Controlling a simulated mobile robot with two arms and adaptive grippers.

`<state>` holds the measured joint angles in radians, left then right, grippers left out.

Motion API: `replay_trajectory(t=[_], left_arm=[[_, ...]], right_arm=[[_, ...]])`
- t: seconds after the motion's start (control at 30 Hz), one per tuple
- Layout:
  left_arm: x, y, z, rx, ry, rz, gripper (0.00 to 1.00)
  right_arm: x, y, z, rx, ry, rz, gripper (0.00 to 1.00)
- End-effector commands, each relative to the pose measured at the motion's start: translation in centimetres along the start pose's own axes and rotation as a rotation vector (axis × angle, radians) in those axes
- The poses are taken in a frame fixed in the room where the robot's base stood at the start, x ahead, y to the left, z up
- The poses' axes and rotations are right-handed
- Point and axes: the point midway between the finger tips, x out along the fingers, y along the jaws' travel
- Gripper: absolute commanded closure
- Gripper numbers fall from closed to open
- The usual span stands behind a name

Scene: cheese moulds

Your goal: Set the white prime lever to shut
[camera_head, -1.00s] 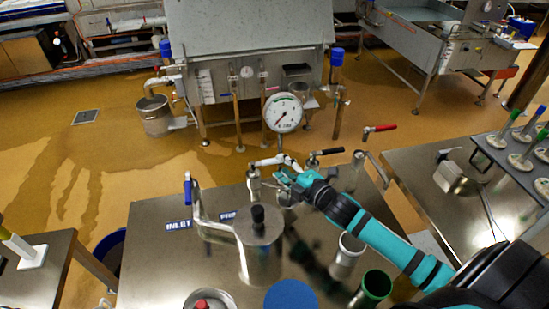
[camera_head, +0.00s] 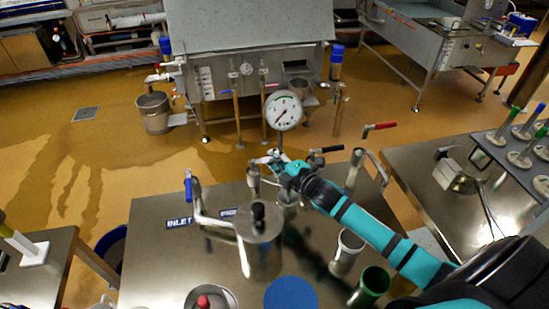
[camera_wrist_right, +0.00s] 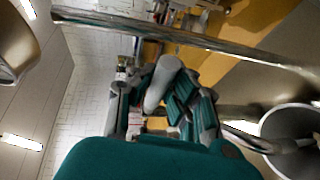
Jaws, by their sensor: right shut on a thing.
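The white prime lever (camera_head: 262,160) sits on top of a steel valve post (camera_head: 254,180) at the back of the steel table. Only a short part of it shows beside the fingers in the head view. My right gripper (camera_head: 276,162) reaches it from the right, and its fingers are shut on the lever. In the right wrist view the pale lever (camera_wrist_right: 161,82) lies between the teal and grey fingers (camera_wrist_right: 160,105). The PRIME label (camera_head: 229,212) is small and partly hidden. My left gripper is not in view.
A round gauge (camera_head: 283,111) stands just behind the gripper. A black-handled lever (camera_head: 327,150) and a red-handled lever (camera_head: 380,126) are to the right.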

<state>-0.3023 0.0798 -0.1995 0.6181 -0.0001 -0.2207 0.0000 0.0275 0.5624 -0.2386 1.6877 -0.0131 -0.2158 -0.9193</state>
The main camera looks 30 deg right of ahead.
Motion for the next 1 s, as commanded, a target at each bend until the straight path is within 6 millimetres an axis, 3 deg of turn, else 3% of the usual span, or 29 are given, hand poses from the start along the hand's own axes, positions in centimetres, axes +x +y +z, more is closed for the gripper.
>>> replay_trajectory(t=[0.47, 1.0], left_arm=[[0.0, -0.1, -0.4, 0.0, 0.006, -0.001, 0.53], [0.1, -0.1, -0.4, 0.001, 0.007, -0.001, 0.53]], right_arm=[[-0.1, 0.0, -0.2, 0.006, -0.008, 0.002, 1.0], [-1.4, -0.2, -0.9, 0.053, -0.254, 0.023, 1.0]])
